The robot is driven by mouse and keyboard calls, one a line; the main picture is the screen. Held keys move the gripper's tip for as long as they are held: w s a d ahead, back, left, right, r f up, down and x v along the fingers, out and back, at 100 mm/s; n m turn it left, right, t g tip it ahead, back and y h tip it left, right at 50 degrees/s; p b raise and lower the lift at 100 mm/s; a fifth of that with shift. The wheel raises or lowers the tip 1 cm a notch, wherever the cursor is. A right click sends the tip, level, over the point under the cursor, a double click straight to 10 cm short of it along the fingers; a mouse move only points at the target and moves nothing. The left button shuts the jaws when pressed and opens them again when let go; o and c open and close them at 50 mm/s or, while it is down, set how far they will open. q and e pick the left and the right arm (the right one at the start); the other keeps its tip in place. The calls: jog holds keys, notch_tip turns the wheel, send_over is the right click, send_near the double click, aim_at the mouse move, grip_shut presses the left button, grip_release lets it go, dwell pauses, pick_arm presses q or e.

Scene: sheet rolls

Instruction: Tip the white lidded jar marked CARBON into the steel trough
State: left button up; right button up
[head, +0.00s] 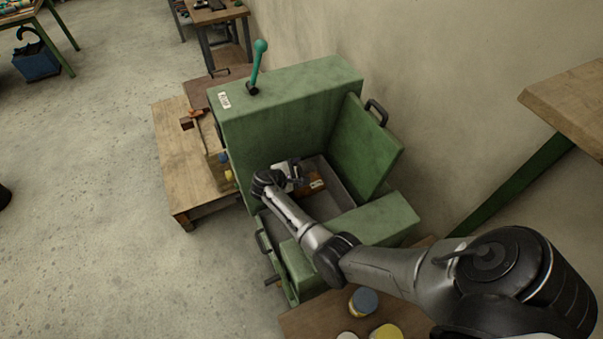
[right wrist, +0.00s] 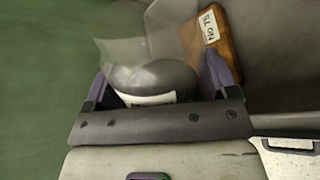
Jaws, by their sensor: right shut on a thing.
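My right gripper (head: 294,174) reaches into the green machine, over the grey steel trough (head: 338,190). In the right wrist view its purple fingers (right wrist: 157,82) are shut on a white jar (right wrist: 148,99) with a rounded grey part showing. A dark-marked label shows on the jar, but I cannot read it. A pale, see-through shape (right wrist: 122,58) shows beyond the jar; I cannot tell what it is. The jar's tilt is hard to judge, and the arm hides much of it in the head view. My left gripper is out of view.
A brown block (head: 312,184) with a white label lies in the trough, also in the right wrist view (right wrist: 208,48). The green machine (head: 290,105) encloses the trough, with an open panel (head: 362,145) at right. Lidded jars (head: 364,301) stand on a wooden table in front.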

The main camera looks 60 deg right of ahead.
jog(key=shift+s+f+m+t+y+b, duration=0.15)
jog(key=shift+f+m+t+y+b, duration=0.25)
jog(key=shift+f+m+t+b, duration=0.45)
jog(key=shift+m+t, duration=0.45)
jog(key=shift+t, duration=0.2)
jog(key=shift+s+r+m+t+y+p, duration=0.2)
jog(key=shift+r+m+t+y+p, duration=0.25)
jog(key=shift+r+p, duration=0.4)
jog(key=shift+s+d+r+m+t+p, duration=0.15)
jog(key=shift+m+t+p, duration=0.2)
jog(key=shift+t, duration=0.2)
jog(key=shift+s+r+m+t+p, duration=0.15)
jog(key=shift+m+t+p, duration=0.15)
jog(key=shift+t, duration=0.2)
jog(key=shift+s+r+m+t, duration=0.15)
jog(key=shift+s+m+t, duration=0.2)
jog(key=shift+m+t, duration=0.3)
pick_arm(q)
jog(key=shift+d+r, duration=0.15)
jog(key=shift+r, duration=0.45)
pick_arm(e)
jog(key=shift+d+r+t+y, duration=0.1)
jog(key=shift+t+y, duration=0.15)
jog(key=shift+r, duration=0.1)
